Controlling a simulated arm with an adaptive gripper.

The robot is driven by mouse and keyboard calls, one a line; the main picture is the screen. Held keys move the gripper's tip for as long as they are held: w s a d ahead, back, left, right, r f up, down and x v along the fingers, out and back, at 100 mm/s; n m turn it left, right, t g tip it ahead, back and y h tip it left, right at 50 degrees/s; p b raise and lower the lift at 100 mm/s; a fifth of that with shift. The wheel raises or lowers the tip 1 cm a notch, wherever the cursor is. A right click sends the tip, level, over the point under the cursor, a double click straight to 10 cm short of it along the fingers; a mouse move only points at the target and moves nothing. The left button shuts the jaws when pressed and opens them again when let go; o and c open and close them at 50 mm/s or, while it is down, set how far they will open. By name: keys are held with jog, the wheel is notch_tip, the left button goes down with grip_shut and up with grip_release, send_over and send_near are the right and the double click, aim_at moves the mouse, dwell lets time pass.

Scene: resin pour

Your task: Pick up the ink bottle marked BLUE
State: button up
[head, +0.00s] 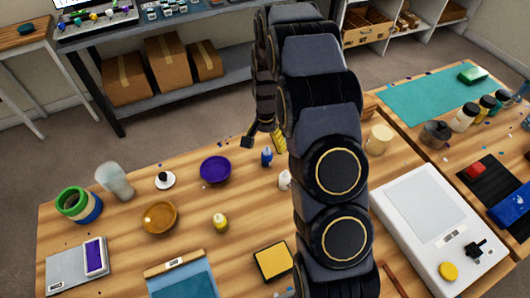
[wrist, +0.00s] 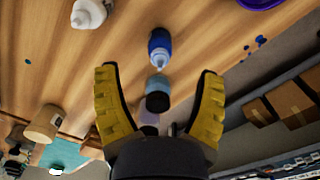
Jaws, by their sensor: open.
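A small blue bottle (head: 266,157) stands upright on the wooden table, just below my gripper (head: 263,141) in the head view. In the wrist view the blue bottle (wrist: 160,48) is just beyond the fingertips of my gripper (wrist: 157,72), roughly centred between them. The yellow-padded fingers are spread, with nothing gripped. A white bottle (head: 285,180) stands to the right and nearer in the head view; it also shows at the wrist view's top left (wrist: 88,14). A yellow bottle (head: 220,223) stands nearer the front. No label on the blue bottle is readable.
A teal, dark-ended jar (wrist: 158,94) shows between the fingers in the wrist view. A purple bowl (head: 215,169) is left of the blue bottle, with a wooden bowl (head: 160,217) further left. A cream jar (head: 378,139) stands right of my arm, which hides some table.

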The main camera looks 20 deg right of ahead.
aim_at(267, 153)
jog(key=shift+w+d+f, duration=0.1)
jog(key=shift+f, duration=0.35)
jog(key=shift+w+d+f, duration=0.1)
jog(key=shift+f, duration=0.35)
notch_tip(267, 153, down, 7)
jog(key=shift+w+d+r, duration=0.1)
jog(key=c, duration=1.2)
grip_shut()
